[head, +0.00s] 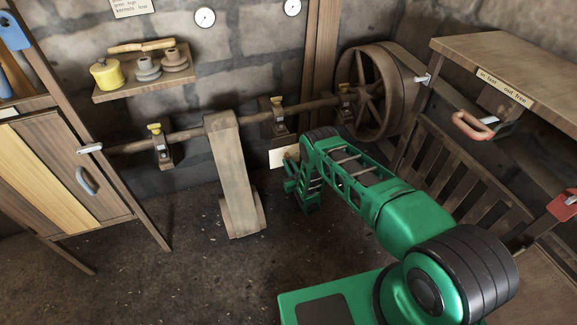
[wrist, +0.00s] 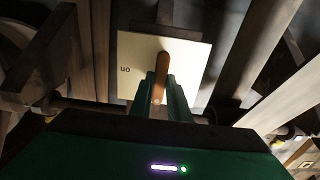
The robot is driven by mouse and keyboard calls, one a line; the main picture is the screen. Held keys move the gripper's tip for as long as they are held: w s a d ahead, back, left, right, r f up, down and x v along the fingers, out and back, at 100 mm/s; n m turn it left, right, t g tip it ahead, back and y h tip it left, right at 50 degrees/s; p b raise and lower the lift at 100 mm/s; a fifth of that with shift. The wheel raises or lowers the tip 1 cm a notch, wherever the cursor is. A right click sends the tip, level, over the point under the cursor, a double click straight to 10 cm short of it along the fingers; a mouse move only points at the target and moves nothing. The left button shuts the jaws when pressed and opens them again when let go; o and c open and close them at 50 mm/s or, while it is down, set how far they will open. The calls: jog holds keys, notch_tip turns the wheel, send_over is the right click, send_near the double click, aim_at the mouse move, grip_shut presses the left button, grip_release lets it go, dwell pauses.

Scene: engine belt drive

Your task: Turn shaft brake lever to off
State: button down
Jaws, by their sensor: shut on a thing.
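The shaft brake lever (wrist: 163,64) has an orange-brown handle and stands in front of a pale label plate (wrist: 194,68) in the wrist view. The word "on" reads upside down on the plate's left part; no "off" marking can be read. My gripper (wrist: 160,94) is shut on the lever's handle, with a green finger on each side. In the head view the plate (head: 279,157) shows below the overhead shaft, and my gripper (head: 291,178) is beside it, low and partly hidden by my wrist. The lever is mostly hidden there.
The wooden shaft (head: 200,133) runs along the stone wall to a large spoked wheel (head: 366,95). A belt drive casing (head: 228,150) hangs left of my arm. The floor at lower left is clear.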

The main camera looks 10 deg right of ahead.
jog(key=shift+s+f, duration=0.2)
jog(key=shift+f, duration=0.1)
jog(key=c, duration=1.7)
grip_release()
jog(key=shift+w+r, duration=0.1)
jog(key=s, duration=0.3)
jog(key=s+d, duration=0.1)
jog(key=s, duration=0.6)
jog(key=shift+s+d, duration=0.15)
jog(key=shift+s, duration=0.15)
